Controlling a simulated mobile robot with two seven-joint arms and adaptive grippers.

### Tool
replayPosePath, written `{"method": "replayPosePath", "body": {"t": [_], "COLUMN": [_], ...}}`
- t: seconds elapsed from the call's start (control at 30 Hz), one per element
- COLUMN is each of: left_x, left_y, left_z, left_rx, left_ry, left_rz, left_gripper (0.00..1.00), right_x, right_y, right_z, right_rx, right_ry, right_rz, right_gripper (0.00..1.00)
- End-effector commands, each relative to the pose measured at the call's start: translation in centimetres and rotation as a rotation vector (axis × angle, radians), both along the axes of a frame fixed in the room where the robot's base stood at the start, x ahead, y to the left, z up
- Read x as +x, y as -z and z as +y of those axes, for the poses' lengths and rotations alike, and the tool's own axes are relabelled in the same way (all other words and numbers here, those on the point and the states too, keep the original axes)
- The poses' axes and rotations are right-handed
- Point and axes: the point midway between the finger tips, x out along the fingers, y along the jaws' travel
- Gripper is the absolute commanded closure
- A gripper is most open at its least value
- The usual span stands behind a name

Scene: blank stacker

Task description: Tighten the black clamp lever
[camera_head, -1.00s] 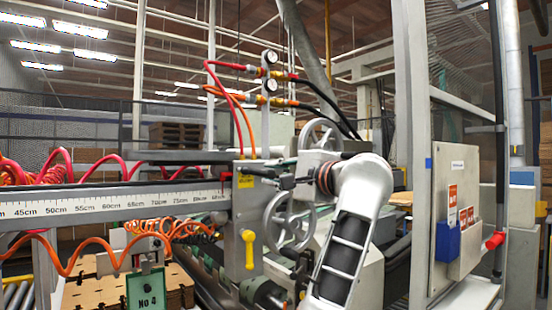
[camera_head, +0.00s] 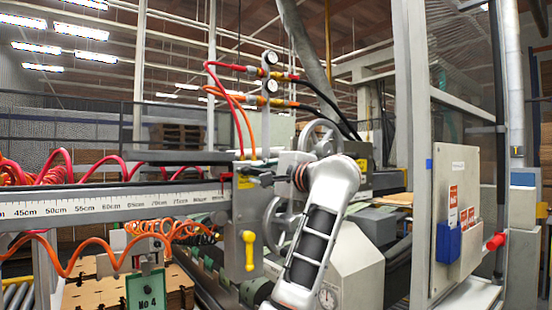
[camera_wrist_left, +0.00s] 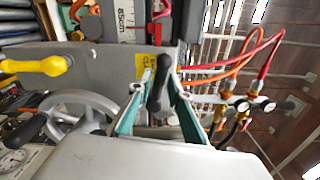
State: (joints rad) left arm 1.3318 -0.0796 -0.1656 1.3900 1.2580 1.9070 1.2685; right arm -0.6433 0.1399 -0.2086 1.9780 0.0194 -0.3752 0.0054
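The black clamp lever (camera_wrist_left: 157,85) is in the middle of the left wrist view, beside a yellow sticker on the grey machine block. My left gripper (camera_wrist_left: 161,82) has its two teal-lined fingers on either side of the lever. They look open, with a small gap on each side; contact cannot be made out. In the head view my left gripper (camera_head: 272,177) is at the block just right of the yellow sticker, and the wrist partly hides it. The lever is small and dark there. My right gripper is in neither view.
A yellow-handled lever (camera_head: 248,248) hangs below on the block. A grey handwheel (camera_head: 283,222) stands close behind my wrist. Red and orange hoses (camera_head: 232,100) rise above to gauges. The ruler beam (camera_head: 110,205) runs left. A glazed panel frame stands at the right.

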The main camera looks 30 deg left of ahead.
Motion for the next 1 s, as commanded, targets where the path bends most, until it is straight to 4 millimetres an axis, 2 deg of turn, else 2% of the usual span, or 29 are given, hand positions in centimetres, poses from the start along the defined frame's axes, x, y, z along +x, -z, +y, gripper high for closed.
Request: {"method": "replayPosePath", "body": {"t": [0.13, 0.17, 0.27, 0.67, 1.0], "left_x": [0.3, 0.3, 0.3, 0.7, 1.0], "left_y": [0.0, -0.2, -1.2, -1.6, -2.2], "left_z": [1.0, 1.0, 0.9, 0.7, 0.6], "left_rx": [0.001, 0.004, 0.038, 0.098, 0.151], "left_ry": [-0.001, -0.001, -0.001, -0.001, 0.000], "left_rz": [0.001, 0.010, 0.085, 0.230, 0.362], "left_gripper": [0.81, 0.81, 0.81, 0.81, 0.81], "right_x": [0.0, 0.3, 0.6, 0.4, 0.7], "right_y": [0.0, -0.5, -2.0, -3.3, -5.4], "right_z": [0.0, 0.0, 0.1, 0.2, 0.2], "right_rx": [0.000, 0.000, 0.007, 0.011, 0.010], "right_ry": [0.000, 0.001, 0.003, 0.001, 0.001], "right_rz": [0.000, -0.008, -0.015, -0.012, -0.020], "right_gripper": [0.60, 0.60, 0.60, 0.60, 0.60]}}
